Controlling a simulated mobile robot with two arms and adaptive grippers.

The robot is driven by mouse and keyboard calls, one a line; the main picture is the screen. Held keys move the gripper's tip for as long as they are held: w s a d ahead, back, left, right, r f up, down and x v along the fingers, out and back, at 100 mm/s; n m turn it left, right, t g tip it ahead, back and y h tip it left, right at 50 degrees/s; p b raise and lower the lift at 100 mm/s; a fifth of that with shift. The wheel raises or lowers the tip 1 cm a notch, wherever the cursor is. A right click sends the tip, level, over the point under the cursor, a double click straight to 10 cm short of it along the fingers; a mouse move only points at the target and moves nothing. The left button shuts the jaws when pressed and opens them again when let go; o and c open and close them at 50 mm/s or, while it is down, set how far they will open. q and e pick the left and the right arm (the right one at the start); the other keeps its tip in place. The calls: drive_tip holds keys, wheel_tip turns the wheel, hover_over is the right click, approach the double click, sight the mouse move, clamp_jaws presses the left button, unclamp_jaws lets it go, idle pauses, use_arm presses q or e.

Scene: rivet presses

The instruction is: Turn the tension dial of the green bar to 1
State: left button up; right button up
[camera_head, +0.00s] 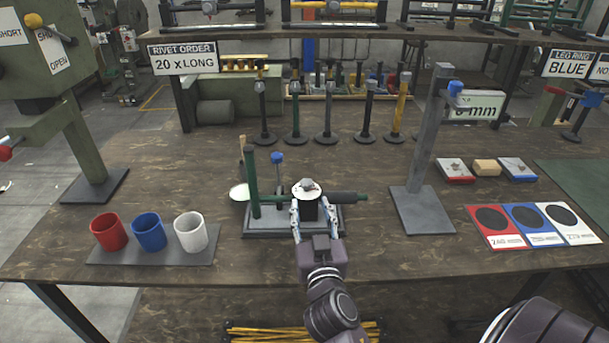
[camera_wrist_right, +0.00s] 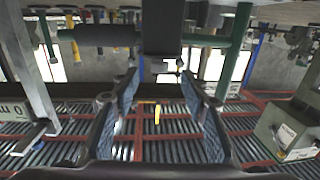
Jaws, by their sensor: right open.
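The green bar (camera_head: 277,198) lies level across a grey base plate (camera_head: 270,225) at the table's front middle, beside a green post (camera_head: 252,180). A dark block on the bar carries a white round dial (camera_head: 306,187) with a small dark knob; its numbers are too small to read. A dark handle (camera_head: 346,198) is at the bar's right end. My right gripper (camera_head: 312,208) is open, its fingers on either side of the dial's block. The wrist view shows the dark block (camera_wrist_right: 162,28) just beyond the parted fingertips (camera_wrist_right: 160,78); contact cannot be told. My left gripper is out of view.
Red (camera_head: 109,232), blue (camera_head: 149,232) and white cups (camera_head: 190,232) stand on a mat at left. A blue-knobbed lever (camera_head: 277,172) rises behind the bar. A tall grey post (camera_head: 430,145) stands right. Several presses stand behind; colored cards (camera_head: 500,240) lie front right.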

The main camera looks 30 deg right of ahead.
sight(308, 187)
drive_tip(key=shift+w+d+r, duration=0.35)
drive_tip(key=shift+w, duration=0.3)
drive_tip(key=p+x, duration=0.1)
drive_tip(key=x, duration=0.2)
drive_tip(key=shift+w+d+r+p, duration=0.15)
drive_tip(key=shift+w+r+p, duration=0.05)
drive_tip(key=shift+r+p, duration=0.1)
drive_tip(key=shift+w+d+f, duration=0.15)
drive_tip(key=shift+w+d, duration=0.1)
drive_tip(key=shift+w, duration=0.25)
drive_tip(key=shift+w+d+f, duration=0.15)
drive_tip(key=shift+w+d, duration=0.1)
drive_tip(key=shift+w, duration=0.35)
drive_tip(key=c, duration=0.7)
clamp_jaws()
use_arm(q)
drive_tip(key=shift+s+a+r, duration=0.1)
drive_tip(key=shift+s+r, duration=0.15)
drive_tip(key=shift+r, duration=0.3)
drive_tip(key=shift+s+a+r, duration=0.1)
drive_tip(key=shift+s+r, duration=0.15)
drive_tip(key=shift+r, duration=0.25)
use_arm(e)
drive_tip(key=shift+d, duration=0.1)
